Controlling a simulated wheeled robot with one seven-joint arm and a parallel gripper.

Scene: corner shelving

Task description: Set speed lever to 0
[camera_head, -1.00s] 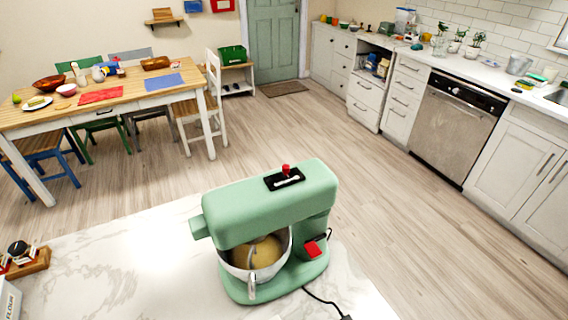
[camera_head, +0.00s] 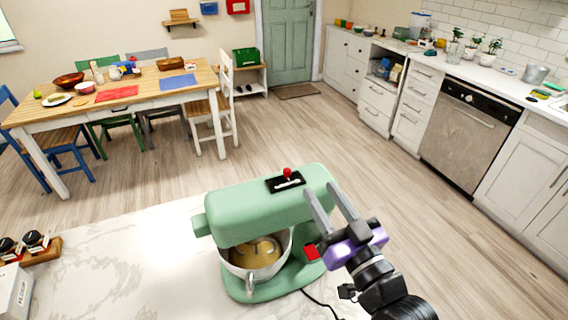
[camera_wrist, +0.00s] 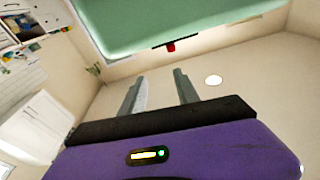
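The green stand mixer (camera_head: 245,215) stands on the marble counter. A red-knobbed lever (camera_head: 287,172) stands up from a black slotted plate on top of its head; I take this as the speed lever. A second red control (camera_head: 311,251) sits low on the mixer's right side. My gripper (camera_head: 320,190) is at the mixer head's right end, its two fingers apart and empty, a little right of the lever. In the wrist view, my gripper (camera_wrist: 159,75) is open, with the red knob (camera_wrist: 171,47) beyond the fingertips at the edge of the green head (camera_wrist: 190,15).
A metal bowl (camera_head: 235,270) with yellowish contents sits under the mixer head. A black cord runs from the mixer's base. A wooden rack with dark-topped jars (camera_head: 35,255) and a white box (camera_head: 12,290) are at the counter's left. The counter's middle is clear.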

